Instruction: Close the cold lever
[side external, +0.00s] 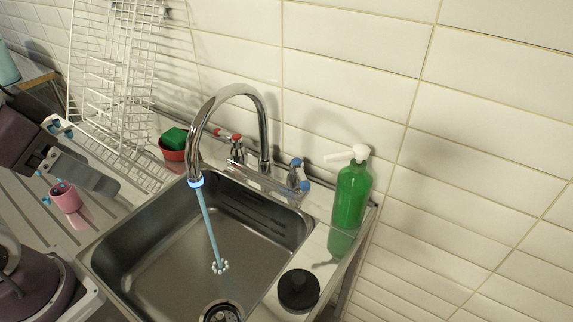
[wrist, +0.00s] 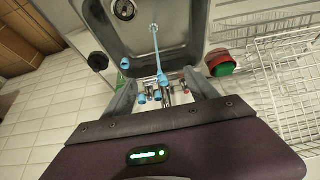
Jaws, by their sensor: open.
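The chrome tap (side external: 262,110) arches over the steel sink, and a blue stream of water (side external: 210,230) runs from its spout into the basin. The blue-marked cold lever (side external: 298,175) is at the right of the tap base, and the red-marked hot lever (side external: 237,140) is at the left. My gripper (side external: 98,178) is over the drainboard, left of the tap and apart from both levers. In the wrist view my open, empty gripper (wrist: 165,95) frames the tap area, where small red and light-blue parts show; I cannot tell which belongs to which lever.
A green soap bottle (side external: 351,195) stands on the right rim, close to the cold lever. A black round object (side external: 298,290) is at the front right. A red bowl (side external: 172,153) with a green sponge and a white wire rack (side external: 125,80) are left of the tap. A pink cup (side external: 66,198) is below my gripper.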

